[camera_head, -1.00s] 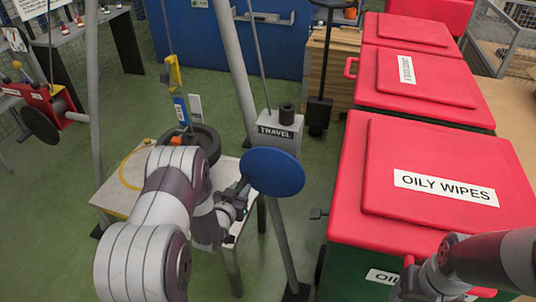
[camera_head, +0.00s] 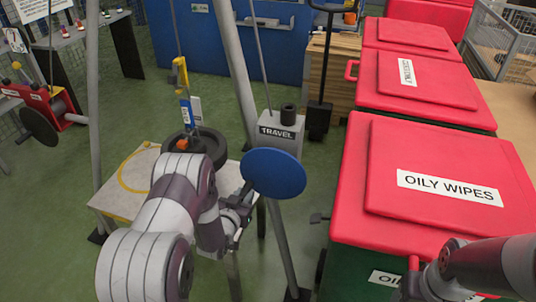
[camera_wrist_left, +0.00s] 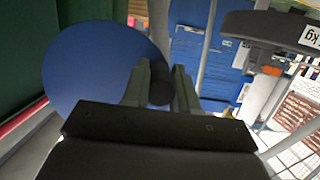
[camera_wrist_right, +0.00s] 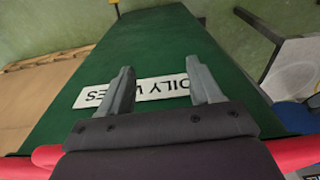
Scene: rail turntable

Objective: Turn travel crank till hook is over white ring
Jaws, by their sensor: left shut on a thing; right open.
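The travel crank is a blue disc (camera_head: 273,174) below the grey box marked TRAVEL (camera_head: 281,131). My left gripper (camera_head: 244,193) is at the disc's left side, shut on the dark crank handle (camera_wrist_left: 161,86). A yellow hook block (camera_head: 181,74) hangs on a line, with an orange piece and a dark round weight (camera_head: 213,143) below it over the table. The weight also shows in the left wrist view (camera_wrist_left: 262,28). I cannot make out a white ring; my arm hides part of the table. My right gripper (camera_wrist_right: 163,85) is open and empty above an OILY WIPES label.
A pale table (camera_head: 113,198) with a yellow ring mark (camera_head: 123,173) stands under the load. Grey frame legs (camera_head: 233,70) rise around it. Red-lidded bins (camera_head: 440,165) fill the right side. A red winch (camera_head: 45,108) is at far left.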

